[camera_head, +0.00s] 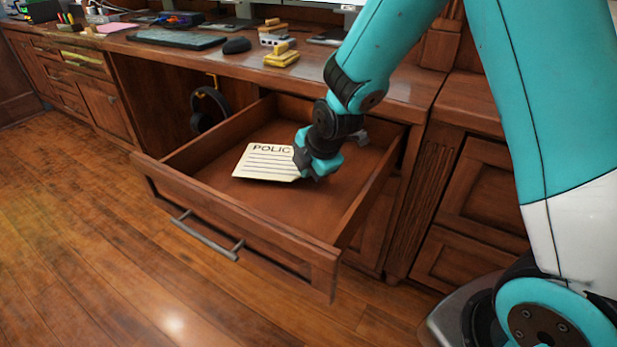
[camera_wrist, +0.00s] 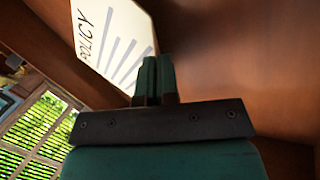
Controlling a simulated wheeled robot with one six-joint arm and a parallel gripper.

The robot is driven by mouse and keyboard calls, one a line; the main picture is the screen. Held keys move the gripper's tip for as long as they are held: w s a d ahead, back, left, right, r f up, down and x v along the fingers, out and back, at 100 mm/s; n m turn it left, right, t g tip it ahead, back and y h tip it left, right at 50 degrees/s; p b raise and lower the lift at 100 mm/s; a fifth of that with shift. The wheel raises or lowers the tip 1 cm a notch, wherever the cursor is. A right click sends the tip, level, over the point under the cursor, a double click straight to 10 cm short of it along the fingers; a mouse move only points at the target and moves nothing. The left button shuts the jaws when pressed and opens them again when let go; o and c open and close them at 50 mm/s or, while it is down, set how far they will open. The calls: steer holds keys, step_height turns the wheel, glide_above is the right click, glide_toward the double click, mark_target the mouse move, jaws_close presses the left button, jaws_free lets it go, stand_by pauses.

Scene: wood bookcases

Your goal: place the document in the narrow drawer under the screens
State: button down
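The document (camera_head: 268,163) is a cream sheet with a "POLICY" heading and dark lines. It is inside the open wooden drawer (camera_head: 240,225), over the drawer's floor; I cannot tell whether it touches the floor. My gripper (camera_head: 304,166) is low inside the drawer, at the document's right edge, and hides part of it. In the wrist view, the document (camera_wrist: 112,38) reaches my gripper's fingertips (camera_wrist: 158,62). The fingers are close together and appear shut on its edge.
The desk top (camera_head: 400,88) above the drawer holds a keyboard (camera_head: 178,39), a mouse (camera_head: 236,46) and a yellow stapler-like item (camera_head: 282,57). Headphones (camera_head: 209,108) hang left of the drawer. Open wood floor (camera_head: 90,220) lies in front.

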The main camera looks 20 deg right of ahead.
steer(key=shift+f, duration=0.85)
steer(key=shift+f, duration=0.1)
steer(key=c, duration=1.4)
jaws_free()
steer(key=p+v, duration=0.4)
steer(key=v, duration=0.8)
steer(key=s+a+r+m+g+y, duration=0.1)
steer(key=s+a+r+m, duration=0.1)
steer(key=s, duration=0.5)
steer(key=s+a+r+m+g+y, duration=0.1)
steer(key=s+a+r+m+g, duration=0.1)
steer(key=s+r+m, duration=0.3)
steer(key=s+a+r+m+g+y, duration=0.1)
steer(key=s+a+r+m+g, duration=0.1)
steer(key=s+m, duration=0.4)
steer(key=shift+s+a+r+m, duration=0.2)
steer(key=shift+s+a, duration=0.2)
steer(key=shift+s, duration=0.2)
steer(key=shift+s+a+r+m, duration=0.1)
steer(key=shift+s+a+r, duration=0.15)
steer(key=shift+s+a, duration=0.25)
steer(key=shift+s+a+r+m, duration=0.1)
steer(key=shift+s+a+r, duration=0.15)
steer(key=shift+s, duration=0.4)
